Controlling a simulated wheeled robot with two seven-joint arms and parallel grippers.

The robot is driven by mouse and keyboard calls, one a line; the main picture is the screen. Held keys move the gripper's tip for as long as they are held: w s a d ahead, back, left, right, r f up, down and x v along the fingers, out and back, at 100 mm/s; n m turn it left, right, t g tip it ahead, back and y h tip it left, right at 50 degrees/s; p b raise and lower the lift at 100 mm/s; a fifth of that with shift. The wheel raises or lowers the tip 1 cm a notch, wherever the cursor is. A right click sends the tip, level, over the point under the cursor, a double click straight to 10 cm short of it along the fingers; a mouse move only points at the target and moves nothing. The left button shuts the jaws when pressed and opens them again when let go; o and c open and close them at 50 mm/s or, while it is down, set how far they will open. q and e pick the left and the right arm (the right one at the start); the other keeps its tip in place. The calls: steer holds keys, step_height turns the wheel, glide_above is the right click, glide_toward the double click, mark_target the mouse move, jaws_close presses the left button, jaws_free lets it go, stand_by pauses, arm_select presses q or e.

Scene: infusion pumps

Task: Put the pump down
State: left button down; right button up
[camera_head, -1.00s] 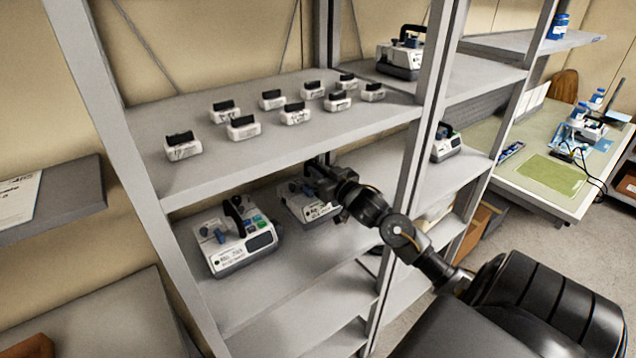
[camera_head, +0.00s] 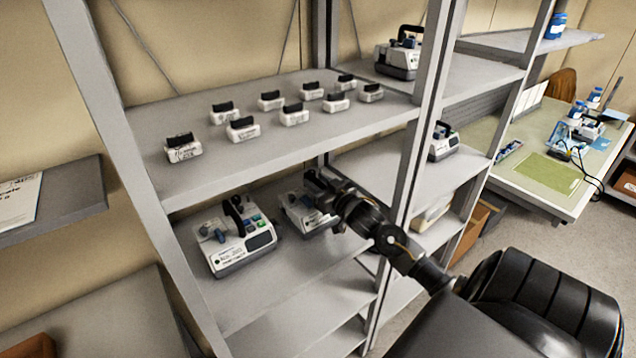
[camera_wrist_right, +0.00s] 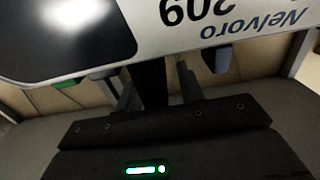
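The pump at my right gripper (camera_head: 326,190) is a white and grey unit (camera_head: 297,212) on the lower shelf (camera_head: 290,285) of the rack. It looks level and at the shelf surface; its underside is partly hidden, so I cannot tell full contact. In the right wrist view the pump's white face with "Nelvoro 209" (camera_wrist_right: 245,22) is close, and my right gripper's fingers (camera_wrist_right: 155,82) lie either side of its black handle, seemingly shut on it. My left gripper is not in view.
Another pump (camera_head: 236,238) stands just left on the same shelf. Several small white blocks with black tops (camera_head: 243,129) sit on the shelf above. Shelf front is free.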

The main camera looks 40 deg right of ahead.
steer(key=s+a+b, duration=0.1)
steer(key=s+b, duration=0.2)
steer(key=s, duration=0.9)
steer(key=shift+a, duration=0.15)
stand_by(0.4)
